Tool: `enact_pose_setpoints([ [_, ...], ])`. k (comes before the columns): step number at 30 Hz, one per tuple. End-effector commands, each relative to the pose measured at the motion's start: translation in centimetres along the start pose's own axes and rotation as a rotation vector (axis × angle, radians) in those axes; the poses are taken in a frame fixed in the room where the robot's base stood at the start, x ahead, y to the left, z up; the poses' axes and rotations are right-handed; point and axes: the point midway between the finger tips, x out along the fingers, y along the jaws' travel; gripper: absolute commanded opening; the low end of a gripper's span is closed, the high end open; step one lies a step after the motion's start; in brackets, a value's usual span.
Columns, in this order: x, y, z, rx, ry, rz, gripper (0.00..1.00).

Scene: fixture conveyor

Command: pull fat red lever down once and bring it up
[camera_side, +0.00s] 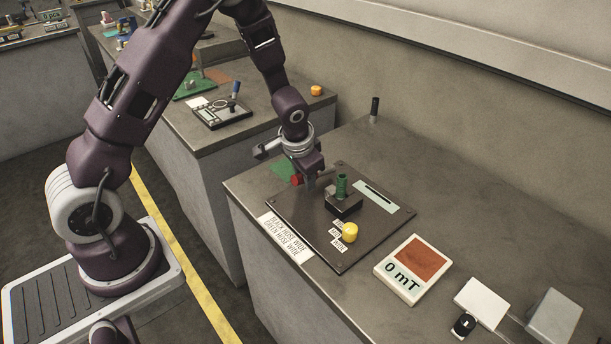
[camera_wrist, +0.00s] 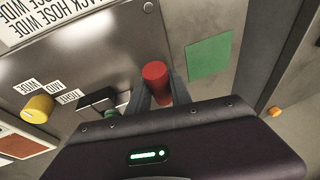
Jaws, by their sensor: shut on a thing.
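The fat red lever shows as a short red cylinder in the wrist view (camera_wrist: 156,78), between the two grey fingers of my gripper (camera_wrist: 160,92). My gripper is shut on it. In the side view only a small part of the red lever (camera_side: 297,180) shows, at the left of my gripper (camera_side: 307,182), near the back left corner of a dark panel (camera_side: 287,207). My gripper's body hides the lever's lower part and its mount, so I cannot tell its tilt.
A green ribbed handle (camera_side: 341,184) on a black box stands close right of my gripper. A yellow knob (camera_side: 350,232) sits nearer the front. A "0 mT" display (camera_side: 412,268) lies right of the panel. A green patch (camera_wrist: 209,56) is beside the lever.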

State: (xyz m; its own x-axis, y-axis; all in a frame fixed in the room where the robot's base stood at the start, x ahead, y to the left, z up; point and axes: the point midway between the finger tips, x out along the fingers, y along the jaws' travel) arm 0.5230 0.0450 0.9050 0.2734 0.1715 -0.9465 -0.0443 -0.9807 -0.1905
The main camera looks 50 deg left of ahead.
Motion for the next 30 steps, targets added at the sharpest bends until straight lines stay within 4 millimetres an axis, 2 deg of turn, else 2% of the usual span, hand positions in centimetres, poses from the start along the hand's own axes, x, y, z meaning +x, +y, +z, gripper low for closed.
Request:
enact_pose_setpoints([
  [1, -0.1, -0.1, -0.1, -0.001, 0.002, -0.001, 0.29],
  [4, -0.1, -0.1, -0.1, -0.001, 0.001, -0.001, 0.47],
  [14, -0.5, 0.0, -0.1, -0.001, 0.002, 0.0, 0.47],
  [21, -5.2, -0.1, -0.2, 0.0, 0.006, -0.001, 0.47],
  [24, -6.6, -0.1, -0.1, -0.001, 0.004, 0.0, 0.47],
  [30, -7.2, 0.0, -0.1, -0.001, 0.001, 0.0, 0.47],
])
